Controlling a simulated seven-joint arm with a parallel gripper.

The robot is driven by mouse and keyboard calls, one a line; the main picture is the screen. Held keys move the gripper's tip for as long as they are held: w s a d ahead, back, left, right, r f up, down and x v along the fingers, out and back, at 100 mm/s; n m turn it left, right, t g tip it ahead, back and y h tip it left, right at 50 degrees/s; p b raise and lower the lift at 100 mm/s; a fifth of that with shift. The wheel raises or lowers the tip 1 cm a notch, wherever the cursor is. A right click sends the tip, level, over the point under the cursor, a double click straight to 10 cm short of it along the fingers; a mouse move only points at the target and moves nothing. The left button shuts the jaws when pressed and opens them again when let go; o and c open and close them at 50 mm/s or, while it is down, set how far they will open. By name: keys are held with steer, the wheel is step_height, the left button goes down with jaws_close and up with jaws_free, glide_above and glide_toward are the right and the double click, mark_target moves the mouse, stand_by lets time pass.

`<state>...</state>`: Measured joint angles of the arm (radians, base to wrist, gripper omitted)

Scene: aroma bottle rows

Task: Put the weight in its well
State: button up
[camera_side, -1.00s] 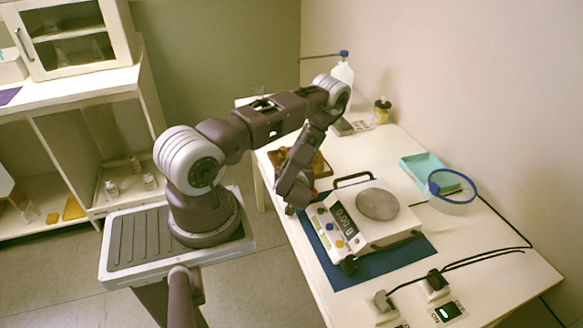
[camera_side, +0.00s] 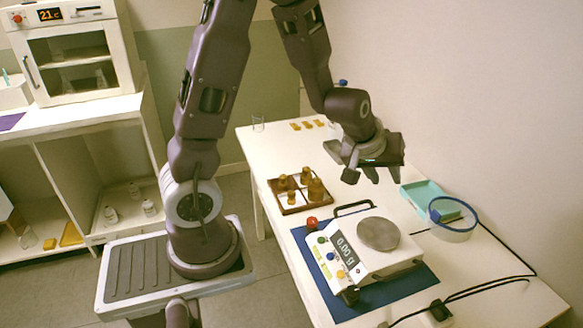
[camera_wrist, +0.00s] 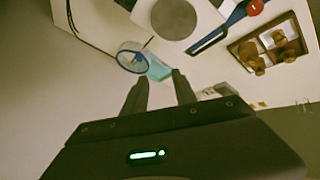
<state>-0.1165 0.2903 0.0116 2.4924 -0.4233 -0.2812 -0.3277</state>
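I cannot tell which weight is the task's, or see an empty well clearly. My gripper (camera_side: 370,175) hangs above the table, behind and above the balance, apart from the tray. In the wrist view its two fingers (camera_wrist: 160,88) stand apart with nothing between them.
The balance (camera_side: 365,262) with a round grey pan (camera_side: 378,234) sits on a blue mat (camera_side: 318,268). A small red round thing (camera_side: 312,222) is beside it. A teal tray (camera_side: 420,190) and a blue-rimmed clear bowl (camera_side: 452,220) stand at the right. Black cables cross the front right.

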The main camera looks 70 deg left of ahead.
steer(key=s+d+r+m+h, duration=0.25)
steer(key=s+d+r, duration=0.2)
steer(key=r, duration=0.25)
steer(key=s+d+r+m, duration=0.1)
steer(key=s+r+m, duration=0.2)
steer(key=s, duration=0.6)
steer(key=s+d+r+m+g, duration=0.1)
steer(key=s+m, duration=0.4)
steer(key=s, duration=0.5)
steer(key=shift+s+d+r, duration=0.25)
steer(key=shift+d+r, duration=0.5)
steer(key=shift+r, duration=0.15)
steer(key=shift+c, duration=0.4)
